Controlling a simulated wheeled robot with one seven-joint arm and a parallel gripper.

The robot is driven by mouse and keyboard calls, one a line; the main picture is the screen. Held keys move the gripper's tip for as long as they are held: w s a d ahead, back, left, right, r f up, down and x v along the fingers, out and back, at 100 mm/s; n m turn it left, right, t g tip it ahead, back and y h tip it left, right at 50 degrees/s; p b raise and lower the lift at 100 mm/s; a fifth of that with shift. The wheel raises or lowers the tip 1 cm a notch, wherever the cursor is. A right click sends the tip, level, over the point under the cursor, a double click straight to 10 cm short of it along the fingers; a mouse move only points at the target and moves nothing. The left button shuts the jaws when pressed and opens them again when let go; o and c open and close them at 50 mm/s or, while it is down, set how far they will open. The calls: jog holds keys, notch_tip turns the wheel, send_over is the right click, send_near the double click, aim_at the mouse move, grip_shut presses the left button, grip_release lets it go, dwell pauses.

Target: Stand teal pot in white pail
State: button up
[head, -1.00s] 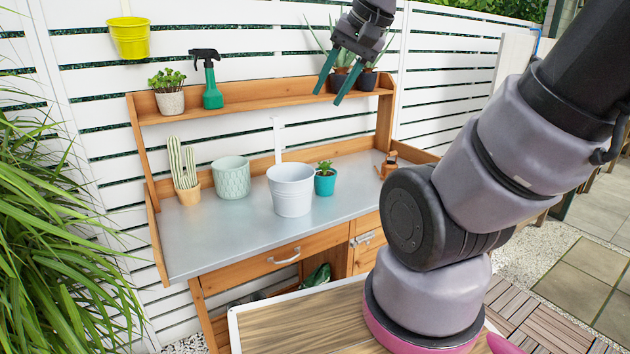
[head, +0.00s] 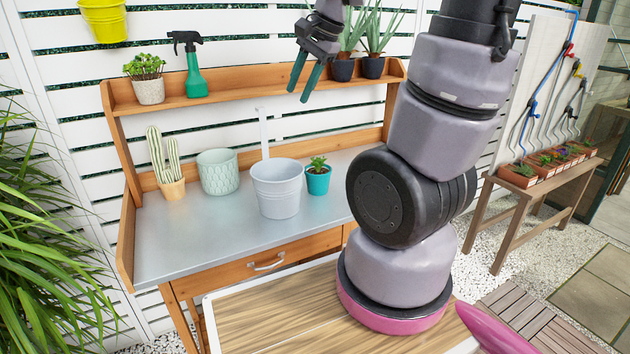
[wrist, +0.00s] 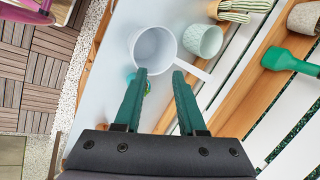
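The teal pot (head: 318,181) is small, holds a green succulent, and stands upright on the metal bench top just right of the white pail. In the wrist view the teal pot (wrist: 131,77) is mostly hidden behind a finger. The white pail (head: 277,192) stands upright on the bench; in the wrist view its inside (wrist: 153,47) looks empty. My gripper (head: 298,95) is open and empty, high above the bench near shelf height. In the wrist view its green fingers (wrist: 159,73) are spread apart above the teal pot and pail.
A pale mint patterned pot (head: 218,173) and a potted cactus (head: 167,170) stand left of the pail. The shelf (head: 240,92) holds a spray bottle (head: 195,70) and several potted plants. A pale strip (head: 264,133) rises behind the pail. The front of the bench top is clear.

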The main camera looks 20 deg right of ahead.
jog(key=w+d+f+m+g+h, duration=0.1)
jog(key=w+d+f+m, duration=0.15)
jog(key=w+f, duration=0.2)
jog(key=w+d+f+m+g, duration=0.1)
jog(key=w+d+f+m, duration=0.15)
jog(key=f, duration=0.25)
jog(key=m+g+h, duration=0.1)
jog(key=m+h, duration=0.2)
jog(key=m, duration=0.2)
send_over(318, 180)
jog(key=s, duration=0.1)
notch_tip(318, 180, down, 13)
notch_tip(318, 180, down, 6)
jog(key=shift+w, duration=0.35)
jog(key=shift+f, duration=0.1)
grip_shut()
